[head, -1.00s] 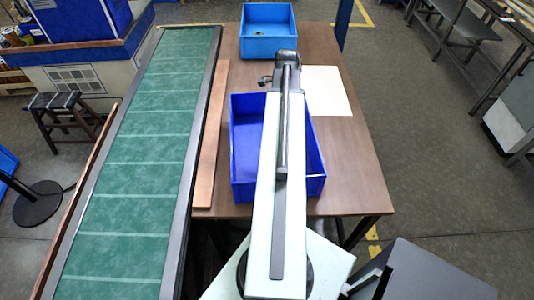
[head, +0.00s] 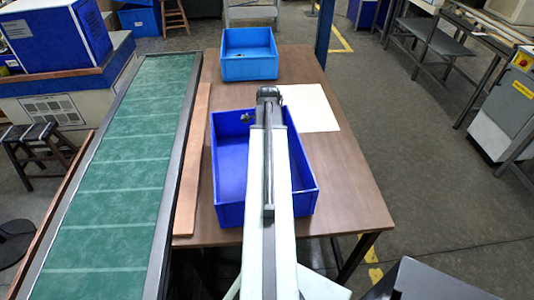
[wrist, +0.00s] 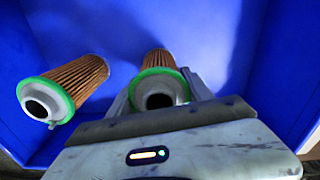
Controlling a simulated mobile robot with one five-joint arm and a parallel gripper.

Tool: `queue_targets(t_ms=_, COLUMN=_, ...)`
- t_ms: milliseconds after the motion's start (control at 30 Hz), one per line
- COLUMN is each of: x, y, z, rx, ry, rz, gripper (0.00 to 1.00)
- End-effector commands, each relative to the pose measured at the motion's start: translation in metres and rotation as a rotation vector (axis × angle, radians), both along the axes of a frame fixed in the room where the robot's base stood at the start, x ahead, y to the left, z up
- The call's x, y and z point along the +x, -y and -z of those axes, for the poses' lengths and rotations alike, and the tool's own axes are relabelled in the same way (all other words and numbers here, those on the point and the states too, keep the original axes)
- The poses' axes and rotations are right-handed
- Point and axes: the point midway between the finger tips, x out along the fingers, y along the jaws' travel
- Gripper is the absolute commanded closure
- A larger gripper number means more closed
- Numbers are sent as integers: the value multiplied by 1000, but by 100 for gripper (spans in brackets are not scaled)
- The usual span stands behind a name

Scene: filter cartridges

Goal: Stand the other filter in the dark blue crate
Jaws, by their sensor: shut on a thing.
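In the wrist view my gripper (wrist: 160,93) is shut on a filter (wrist: 157,60), a brown pleated cylinder with a green ring and a grey end with a dark hole. The ringed end faces the camera. Another filter (wrist: 78,82) of the same kind is to the left, apart from the held one, ringed end also toward the camera. Blue crate walls surround both. In the head view the dark blue crate (head: 230,214) is on the brown table, with my arm across it. The arm hides my fingers there. I cannot tell whether the held filter touches the crate floor.
A lighter blue crate (head: 249,69) stands at the table's back. A white sheet (head: 312,108) lies right of the dark blue crate. A green conveyor (head: 125,165) runs along the left, with a wooden strip (head: 193,165) beside it. The table's right side is clear.

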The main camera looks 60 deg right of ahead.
Motion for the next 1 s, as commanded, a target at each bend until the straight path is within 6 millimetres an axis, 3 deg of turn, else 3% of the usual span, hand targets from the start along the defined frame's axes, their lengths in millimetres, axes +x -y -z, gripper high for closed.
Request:
queue_targets(t_ms=200, x=0, y=0, z=3, rx=0, ry=0, rz=-1, gripper=86)
queue_targets(t_ms=233, x=0, y=0, z=3, rx=0, ry=0, rz=-1, gripper=38)
queue_targets(t_ms=300, x=0, y=0, z=1, rx=0, ry=0, rz=-1, gripper=20)
queue_targets(t_ms=733, x=1, y=-1, z=-5, rx=0, ry=0, rz=-2, gripper=20)
queue_targets(t_ms=1000, x=1, y=-1, z=-50, rx=0, ry=0, rz=-2, gripper=20)
